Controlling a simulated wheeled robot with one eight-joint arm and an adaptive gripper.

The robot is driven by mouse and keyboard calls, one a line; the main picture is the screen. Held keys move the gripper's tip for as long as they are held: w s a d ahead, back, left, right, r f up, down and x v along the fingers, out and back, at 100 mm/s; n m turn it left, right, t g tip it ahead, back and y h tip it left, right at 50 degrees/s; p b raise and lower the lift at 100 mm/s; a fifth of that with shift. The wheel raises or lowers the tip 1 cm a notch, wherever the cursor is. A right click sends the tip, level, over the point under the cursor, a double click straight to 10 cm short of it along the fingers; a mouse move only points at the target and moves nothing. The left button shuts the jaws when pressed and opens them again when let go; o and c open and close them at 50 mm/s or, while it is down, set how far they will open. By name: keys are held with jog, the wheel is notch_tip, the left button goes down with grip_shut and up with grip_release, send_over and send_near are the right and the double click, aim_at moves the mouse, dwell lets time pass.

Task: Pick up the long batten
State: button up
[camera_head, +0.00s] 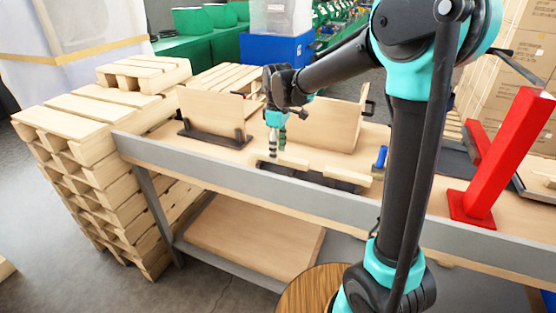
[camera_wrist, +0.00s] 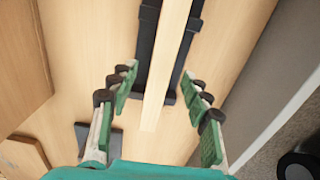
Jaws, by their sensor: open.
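A pale wooden batten (camera_wrist: 168,60) runs lengthwise between my fingers in the wrist view, with its near end past the end of a black holder (camera_wrist: 146,40) under it. In the head view, pale wooden strips (camera_head: 348,173) rest along the black holder (camera_head: 312,178) at the table's front edge; I cannot tell whether they are one piece. My gripper (camera_head: 274,150) hangs at the holder's left end. It also shows in the wrist view (camera_wrist: 156,95), open, with green-padded fingers apart on both sides of the batten and not touching it.
Upright wooden boards stand in black holders behind, at left (camera_head: 212,112) and centre (camera_head: 330,120). A blue-handled tool (camera_head: 381,158) lies right of the strips. A red stand (camera_head: 500,160) is farther right. Stacked pallets (camera_head: 95,150) stand left of the table.

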jog(key=shift+f, duration=0.75)
jog(key=shift+c, duration=0.4)
grip_shut()
jog(key=shift+r, duration=0.1)
